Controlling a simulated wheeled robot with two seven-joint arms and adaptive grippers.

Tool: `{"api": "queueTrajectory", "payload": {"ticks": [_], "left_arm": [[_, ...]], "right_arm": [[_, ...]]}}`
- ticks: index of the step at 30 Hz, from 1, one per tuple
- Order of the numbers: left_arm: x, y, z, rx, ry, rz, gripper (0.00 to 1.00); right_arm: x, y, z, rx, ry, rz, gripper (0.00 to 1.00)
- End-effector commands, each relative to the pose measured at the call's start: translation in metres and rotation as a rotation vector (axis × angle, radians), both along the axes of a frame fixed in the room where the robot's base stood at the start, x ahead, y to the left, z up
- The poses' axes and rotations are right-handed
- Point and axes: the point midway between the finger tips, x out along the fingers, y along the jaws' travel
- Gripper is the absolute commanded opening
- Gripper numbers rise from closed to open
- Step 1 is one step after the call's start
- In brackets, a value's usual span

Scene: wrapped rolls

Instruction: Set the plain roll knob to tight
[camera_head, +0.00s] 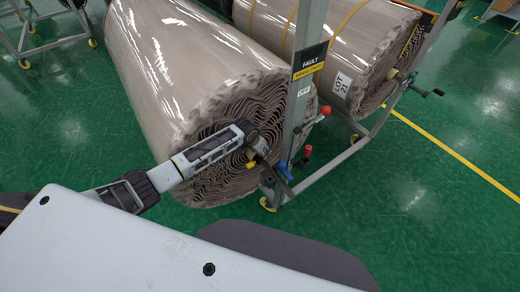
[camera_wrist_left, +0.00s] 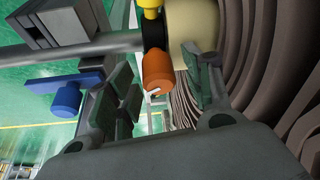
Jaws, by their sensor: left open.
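The plain roll (camera_head: 185,75), wrapped in clear film, lies at the left on a grey metal stand. My left gripper (camera_head: 268,158) is at its near end, by the core and the stand post. In the left wrist view my gripper (camera_wrist_left: 160,98) is open. An orange knob (camera_wrist_left: 157,68) shows between its two fingers, in front of the beige core (camera_wrist_left: 193,24); I cannot tell whether a finger touches it. The knob's setting marks cannot be read. In the head view the knob is hidden by my gripper. My right gripper is not in view.
A blue lever (camera_wrist_left: 66,97) sits left of the fingers, beneath a grey bar. Red knobs (camera_head: 307,151) are on the stand. A post with a FAULT sign (camera_head: 310,60) rises beside the plain roll. A second roll (camera_head: 375,45), labelled LOT 21, lies right. Green floor is clear at right.

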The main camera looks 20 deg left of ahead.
Motion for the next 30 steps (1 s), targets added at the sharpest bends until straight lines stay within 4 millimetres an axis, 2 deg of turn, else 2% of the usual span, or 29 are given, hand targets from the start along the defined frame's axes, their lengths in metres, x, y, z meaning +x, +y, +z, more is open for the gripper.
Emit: {"api": "queueTrajectory", "payload": {"ticks": [11,30], "left_arm": [[-0.004,0.002,0.011,0.0,0.0,0.001,0.51],[-0.025,0.012,0.068,0.0,-0.001,0.0,0.51]], "right_arm": [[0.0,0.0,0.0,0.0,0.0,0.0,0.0],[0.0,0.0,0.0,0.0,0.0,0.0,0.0]]}}
